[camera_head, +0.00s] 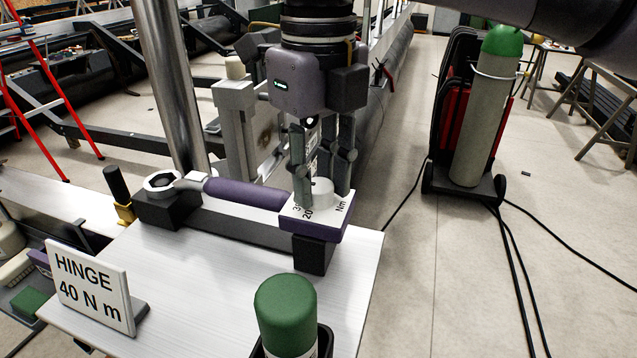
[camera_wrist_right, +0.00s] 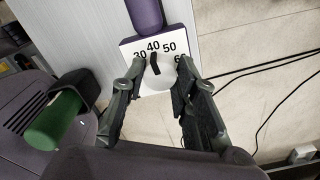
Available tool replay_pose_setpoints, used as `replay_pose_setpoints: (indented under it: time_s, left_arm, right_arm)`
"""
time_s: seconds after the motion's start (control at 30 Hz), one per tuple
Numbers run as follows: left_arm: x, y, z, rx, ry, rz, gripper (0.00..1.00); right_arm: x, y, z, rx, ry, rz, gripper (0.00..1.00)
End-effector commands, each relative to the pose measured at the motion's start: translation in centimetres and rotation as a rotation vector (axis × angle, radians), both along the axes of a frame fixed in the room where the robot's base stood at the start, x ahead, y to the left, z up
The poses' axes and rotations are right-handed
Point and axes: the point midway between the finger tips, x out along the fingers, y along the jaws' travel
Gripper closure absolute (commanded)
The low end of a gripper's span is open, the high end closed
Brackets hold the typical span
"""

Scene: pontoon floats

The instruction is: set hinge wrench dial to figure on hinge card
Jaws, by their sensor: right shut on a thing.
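The hinge wrench lies on dark supports on the white table, with a purple handle (camera_head: 245,193) and a ring head (camera_head: 162,182) at left. Its white dial plate (camera_wrist_right: 133,51) shows 30, 40, 50 and a partly hidden 60. The round white knob (camera_wrist_right: 159,80) has a black pointer (camera_wrist_right: 155,63) pointing at about 40. My right gripper (camera_head: 321,192) comes down from above, shut on the knob; its fingers (camera_wrist_right: 160,86) stand on either side of it. The hinge card (camera_head: 90,289) reads "HINGE 40 N m". My left gripper is not in view.
A green-capped object (camera_head: 286,310) stands in a dark holder at the white table's (camera_head: 195,290) front edge. A steel post (camera_head: 172,80) rises behind the wrench. A gas cylinder (camera_head: 480,130) on a cart stands at right, with cables on the floor.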

Motion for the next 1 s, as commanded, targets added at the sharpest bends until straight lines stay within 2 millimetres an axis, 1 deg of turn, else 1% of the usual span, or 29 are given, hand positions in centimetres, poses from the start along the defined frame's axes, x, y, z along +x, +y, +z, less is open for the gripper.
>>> replay_pose_setpoints:
  time_s: [0.03, 0.27, 0.73, 0.77, 1.0]
  left_arm:
    - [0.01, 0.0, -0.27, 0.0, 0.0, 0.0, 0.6]
    - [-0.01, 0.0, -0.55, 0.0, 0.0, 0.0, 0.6]
    - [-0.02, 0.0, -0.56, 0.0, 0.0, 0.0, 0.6]
    - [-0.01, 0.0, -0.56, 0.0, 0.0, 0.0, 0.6]
    - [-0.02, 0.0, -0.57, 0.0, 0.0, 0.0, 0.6]
  right_arm:
    - [0.01, 0.02, -0.09, 0.001, -0.001, -0.018, 1.0]
    - [0.01, 0.01, 0.02, 0.001, -0.001, -0.072, 1.0]
    - [0.0, 0.01, 0.08, 0.001, -0.001, -0.081, 1.0]
    - [0.0, 0.01, 0.08, 0.001, -0.001, -0.081, 0.71]
    - [0.01, 0.01, 0.05, 0.001, -0.001, -0.081, 0.55]
